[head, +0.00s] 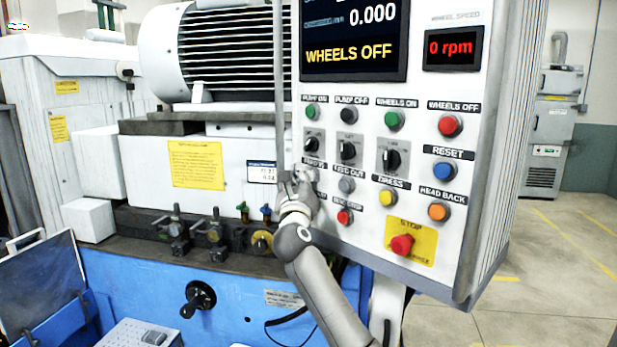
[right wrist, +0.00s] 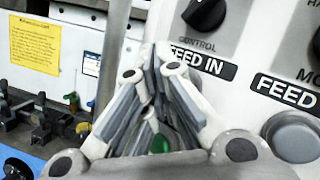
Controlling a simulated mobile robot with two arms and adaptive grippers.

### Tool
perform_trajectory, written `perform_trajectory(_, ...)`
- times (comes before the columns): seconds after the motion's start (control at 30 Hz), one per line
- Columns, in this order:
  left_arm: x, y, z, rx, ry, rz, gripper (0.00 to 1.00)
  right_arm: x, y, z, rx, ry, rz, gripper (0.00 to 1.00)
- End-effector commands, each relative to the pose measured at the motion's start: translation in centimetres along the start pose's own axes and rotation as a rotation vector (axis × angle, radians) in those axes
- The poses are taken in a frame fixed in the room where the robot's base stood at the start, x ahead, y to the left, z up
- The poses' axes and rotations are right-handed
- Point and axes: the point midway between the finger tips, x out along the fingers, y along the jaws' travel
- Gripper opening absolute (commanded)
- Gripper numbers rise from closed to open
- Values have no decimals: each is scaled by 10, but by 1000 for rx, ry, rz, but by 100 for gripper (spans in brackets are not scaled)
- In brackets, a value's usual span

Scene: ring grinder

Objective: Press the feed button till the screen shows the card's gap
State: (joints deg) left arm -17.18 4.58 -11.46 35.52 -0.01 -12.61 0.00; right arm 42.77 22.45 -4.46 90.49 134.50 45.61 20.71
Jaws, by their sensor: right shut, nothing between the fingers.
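The control panel's screen (head: 355,35) shows "0.000" and yellow "WHEELS OFF"; its top is cut off. A small white card with a blue header (head: 262,171) is on the machine front, its figures too small to read; it also shows in the right wrist view (right wrist: 91,64). My right gripper (head: 300,180) is shut and empty at the panel's left edge, in front of the FEED IN button. In the right wrist view its fingers (right wrist: 160,65) point at the panel just left of the FEED IN label (right wrist: 200,62). A green patch (right wrist: 160,143) shows between the finger links. The grey feed-out button (head: 346,185) is to the right.
Close by are the red button (head: 345,217), yellow button (head: 387,198), blue reset button (head: 444,171) and red stop knob (head: 402,245). Knobs (head: 348,151) sit above. The wheel speed display (head: 453,48) reads 0 rpm. A vertical grey post (head: 280,80) runs along the panel's left edge.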

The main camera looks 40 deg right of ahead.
Motion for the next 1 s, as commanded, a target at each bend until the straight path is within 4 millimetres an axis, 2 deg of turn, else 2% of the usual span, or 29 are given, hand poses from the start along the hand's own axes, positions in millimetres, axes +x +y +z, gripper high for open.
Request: perform_trajectory(1.0,-4,0,0,0,0,0,31,7,-6,-6,-1,1,-2,0)
